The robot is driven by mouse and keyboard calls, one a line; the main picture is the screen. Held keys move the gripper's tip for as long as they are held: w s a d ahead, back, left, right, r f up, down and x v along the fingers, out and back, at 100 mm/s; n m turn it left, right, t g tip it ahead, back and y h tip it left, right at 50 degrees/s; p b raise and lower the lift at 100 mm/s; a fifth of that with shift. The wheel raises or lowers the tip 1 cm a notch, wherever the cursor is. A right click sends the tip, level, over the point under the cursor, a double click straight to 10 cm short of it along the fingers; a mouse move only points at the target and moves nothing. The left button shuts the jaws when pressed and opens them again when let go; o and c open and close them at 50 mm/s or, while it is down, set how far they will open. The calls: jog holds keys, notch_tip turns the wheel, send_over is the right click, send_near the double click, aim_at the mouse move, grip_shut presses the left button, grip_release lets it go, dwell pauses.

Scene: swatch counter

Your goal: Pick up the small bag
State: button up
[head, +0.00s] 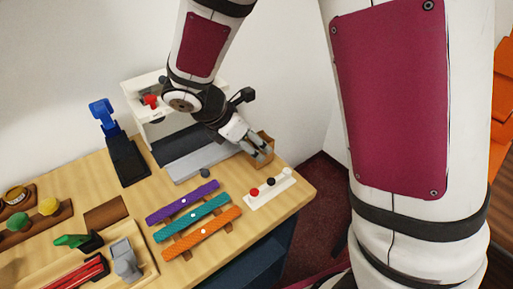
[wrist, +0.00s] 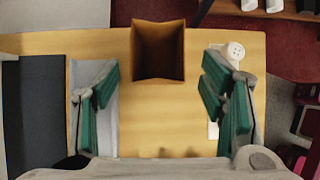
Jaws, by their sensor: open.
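The small bag is a brown, open-topped paper bag (head: 267,147) near the back right edge of the wooden counter. In the wrist view the bag (wrist: 158,74) stands at the top middle, its dark mouth facing the camera. My gripper (head: 256,151) is beside the bag in the head view and partly covers it. In the wrist view my gripper (wrist: 162,85) has its green-padded fingers spread wide, with the bag between and beyond their tips. Nothing is held, and I see no finger touching the bag.
Purple, teal and orange strips (head: 191,215) lie in front. A grey-and-white stand (head: 195,160) is close to the left. A blue-and-black device (head: 122,150) stands farther left.

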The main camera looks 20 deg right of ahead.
jog(key=shift+b+x, duration=0.3)
jog(key=shift+x, duration=2.45)
jog(key=shift+w, duration=0.1)
jog(key=shift+r, duration=0.1)
jog(key=shift+c, duration=0.2)
jog(key=c, duration=0.8)
